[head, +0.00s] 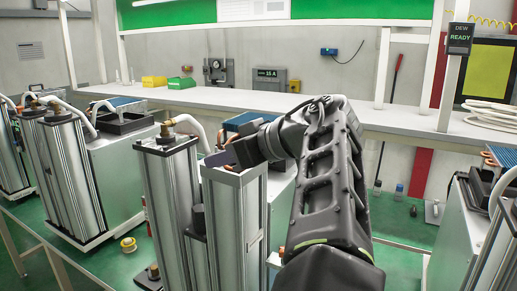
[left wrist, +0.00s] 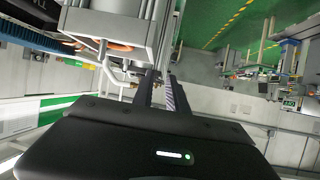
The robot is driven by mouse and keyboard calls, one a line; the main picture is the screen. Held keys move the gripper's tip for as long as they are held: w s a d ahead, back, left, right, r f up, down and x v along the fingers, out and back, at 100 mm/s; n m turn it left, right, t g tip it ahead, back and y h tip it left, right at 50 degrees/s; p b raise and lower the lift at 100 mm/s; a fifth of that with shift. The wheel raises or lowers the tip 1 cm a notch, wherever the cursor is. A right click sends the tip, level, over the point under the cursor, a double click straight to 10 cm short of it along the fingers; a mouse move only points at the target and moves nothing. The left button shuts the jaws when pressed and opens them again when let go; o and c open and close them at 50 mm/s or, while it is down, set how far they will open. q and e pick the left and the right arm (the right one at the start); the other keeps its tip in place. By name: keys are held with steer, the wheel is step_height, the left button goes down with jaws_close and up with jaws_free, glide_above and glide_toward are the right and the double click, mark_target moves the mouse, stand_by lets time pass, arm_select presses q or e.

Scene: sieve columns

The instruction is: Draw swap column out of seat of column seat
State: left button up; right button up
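Two tall silver columns stand side by side in the middle of the head view. The left column (head: 169,205) has a brass fitting and a pale hose on top. The right column (head: 240,215) has a square grey top rim. I cannot tell for sure which is the swap column, and the seat is not clearly visible. My left gripper (head: 226,157) is at the top of the right column, with its fingers pointing left. In the left wrist view its fingers (left wrist: 162,88) end close to a silver column (left wrist: 112,22); the contact is unclear. My right gripper is not seen.
More silver columns (head: 75,175) with hoses stand at the left. A white bench (head: 300,105) runs along the back, with a yellow bin (head: 154,82) and a green bin (head: 181,83). A white unit (head: 458,240) stands at the right.

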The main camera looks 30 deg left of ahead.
mark_target(215, 168)
arm_select(q)
steer(key=shift+n+g+y, duration=0.3)
steer(key=shift+n+g, duration=0.1)
steer(key=d, duration=0.1)
steer(key=w+d, duration=0.1)
steer(key=w+d+f, duration=0.1)
steer(key=shift+d, duration=0.25)
steer(key=shift+p+x, duration=0.55)
steer(key=shift+x, duration=3.4)
jaws_close()
steer(key=shift+r, duration=0.15)
